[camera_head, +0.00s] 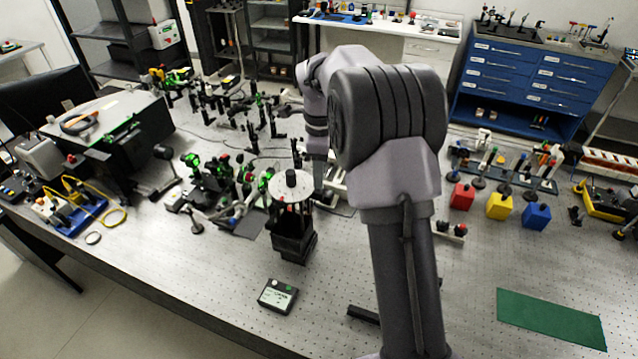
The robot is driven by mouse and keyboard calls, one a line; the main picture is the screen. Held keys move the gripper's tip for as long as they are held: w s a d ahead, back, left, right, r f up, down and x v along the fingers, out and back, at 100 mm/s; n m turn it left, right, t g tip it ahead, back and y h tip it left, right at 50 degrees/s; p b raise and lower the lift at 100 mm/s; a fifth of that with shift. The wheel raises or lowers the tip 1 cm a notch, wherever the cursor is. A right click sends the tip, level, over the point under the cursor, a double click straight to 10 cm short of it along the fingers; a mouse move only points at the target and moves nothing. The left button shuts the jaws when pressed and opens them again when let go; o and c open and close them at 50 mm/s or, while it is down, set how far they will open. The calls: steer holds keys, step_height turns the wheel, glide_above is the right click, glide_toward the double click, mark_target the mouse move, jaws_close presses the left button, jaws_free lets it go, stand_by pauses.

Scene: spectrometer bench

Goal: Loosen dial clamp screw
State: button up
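The dial is a pale round disc (291,190) with a black knob (291,177) at its centre. It lies level on top of a black stand (293,235) near the middle of the bench. The clamp screw is too small to make out. My arm's wrist hangs down just behind and to the right of the dial. The fingers of my gripper cannot be made out, so I cannot tell whether they touch anything.
A small black box with a light face (278,296) lies in front of the stand. Several optical mounts (215,185) crowd the left. Red (462,196), yellow (499,206) and blue (536,215) blocks and a green mat (550,318) are at right. The front bench is mostly clear.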

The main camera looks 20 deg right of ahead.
steer(key=shift+f, duration=1.4)
jaws_close()
